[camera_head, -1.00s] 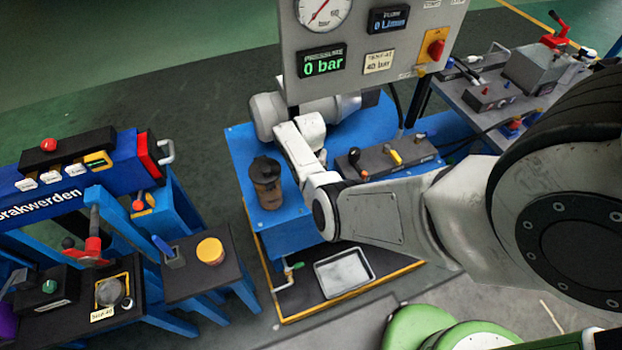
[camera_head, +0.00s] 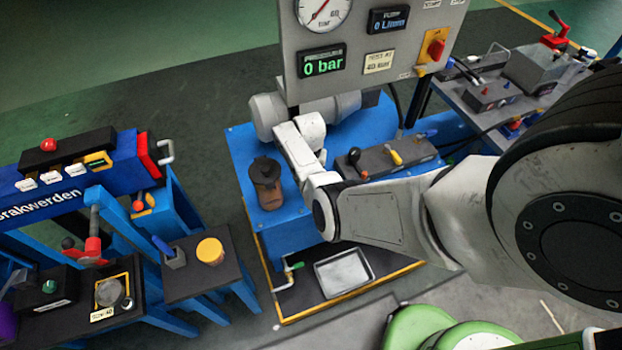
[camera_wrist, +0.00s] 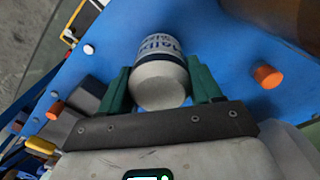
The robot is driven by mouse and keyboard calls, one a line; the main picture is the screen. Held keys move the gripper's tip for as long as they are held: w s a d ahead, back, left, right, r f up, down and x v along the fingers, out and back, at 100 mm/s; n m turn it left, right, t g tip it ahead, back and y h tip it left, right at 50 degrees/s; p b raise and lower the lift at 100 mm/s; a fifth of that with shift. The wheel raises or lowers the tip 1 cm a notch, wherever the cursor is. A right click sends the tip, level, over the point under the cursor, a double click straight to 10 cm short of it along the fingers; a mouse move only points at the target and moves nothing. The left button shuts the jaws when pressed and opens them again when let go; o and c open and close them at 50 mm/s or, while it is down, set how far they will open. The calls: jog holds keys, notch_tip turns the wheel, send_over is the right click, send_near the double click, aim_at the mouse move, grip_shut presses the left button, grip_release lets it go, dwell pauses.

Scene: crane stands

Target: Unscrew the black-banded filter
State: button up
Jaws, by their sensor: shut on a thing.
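In the wrist view a white cylindrical filter (camera_wrist: 160,82) with dark blue lettering stands between the green fingers of my gripper (camera_wrist: 160,88). The fingers press on its two sides, so my gripper is shut on it. In the head view my arm reaches over the blue bench (camera_head: 243,150), and my gripper and the filter are hidden there.
A brown canister with a black top (camera_head: 266,187) stands on the blue bench. A gauge panel (camera_head: 350,70) reading 0 bar rises above. A grey valve block (camera_head: 385,158) sits to the right, and a metal tray (camera_head: 343,272) lies below. Orange knobs (camera_wrist: 267,76) flank the filter.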

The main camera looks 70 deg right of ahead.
jog(key=shift+r, duration=0.1)
jog(key=shift+n, duration=1.8)
jog(key=shift+c, duration=0.6)
jog(key=shift+n, duration=0.4)
grip_shut()
jog(key=shift+n, duration=0.4)
jog(key=shift+n, duration=0.4)
jog(key=n, duration=0.4)
